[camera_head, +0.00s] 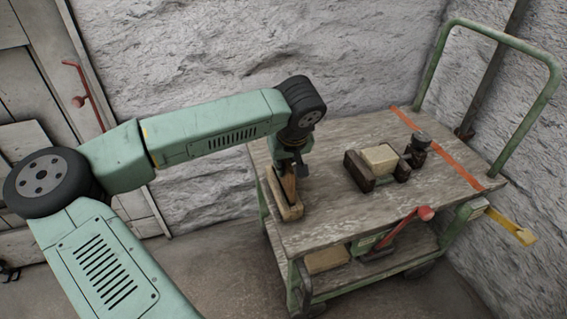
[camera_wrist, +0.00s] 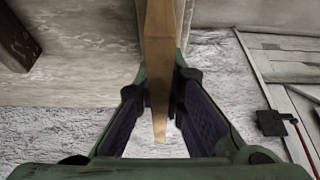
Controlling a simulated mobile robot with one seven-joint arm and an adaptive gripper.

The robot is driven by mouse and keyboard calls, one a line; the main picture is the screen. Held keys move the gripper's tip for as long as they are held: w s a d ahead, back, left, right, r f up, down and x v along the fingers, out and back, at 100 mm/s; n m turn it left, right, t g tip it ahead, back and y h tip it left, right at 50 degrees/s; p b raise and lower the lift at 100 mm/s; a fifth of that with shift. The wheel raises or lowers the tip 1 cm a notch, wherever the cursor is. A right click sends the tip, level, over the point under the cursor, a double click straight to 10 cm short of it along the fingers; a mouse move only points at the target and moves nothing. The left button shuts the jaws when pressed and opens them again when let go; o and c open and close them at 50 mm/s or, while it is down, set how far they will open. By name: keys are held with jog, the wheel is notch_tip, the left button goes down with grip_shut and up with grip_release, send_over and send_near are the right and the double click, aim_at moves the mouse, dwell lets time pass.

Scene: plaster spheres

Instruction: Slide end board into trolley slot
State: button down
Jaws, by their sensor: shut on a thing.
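The trolley (camera_head: 330,225) has a worn wooden top in a green frame. At its left end, my gripper (camera_head: 291,170) points down and is shut on the end board (camera_head: 289,186), a brown wooden piece. In the wrist view the end board (camera_wrist: 160,60) shows edge-on between the two fingers of my gripper (camera_wrist: 164,72). The board stands beside the trolley top's edge in that view. A light wooden piece (camera_head: 290,212) shows low under the gripper at the trolley's left edge; I cannot tell whether it is part of the board. The slot is hidden, so I cannot tell if the board is in it.
On the trolley top are a pale block in a dark wooden holder (camera_head: 356,174) and a small dark knobbed object (camera_head: 418,146). An orange stripe (camera_head: 440,150) crosses the right end, near the green handle (camera_head: 548,95). A red-knobbed lever (camera_head: 424,213) sticks out in front. A rough wall stands behind.

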jog(key=shift+f+b, duration=2)
jog(key=c, duration=1.6)
grip_release()
jog(key=shift+r, duration=0.1)
jog(key=shift+r+p, duration=1)
jog(key=shift+r, duration=0.95)
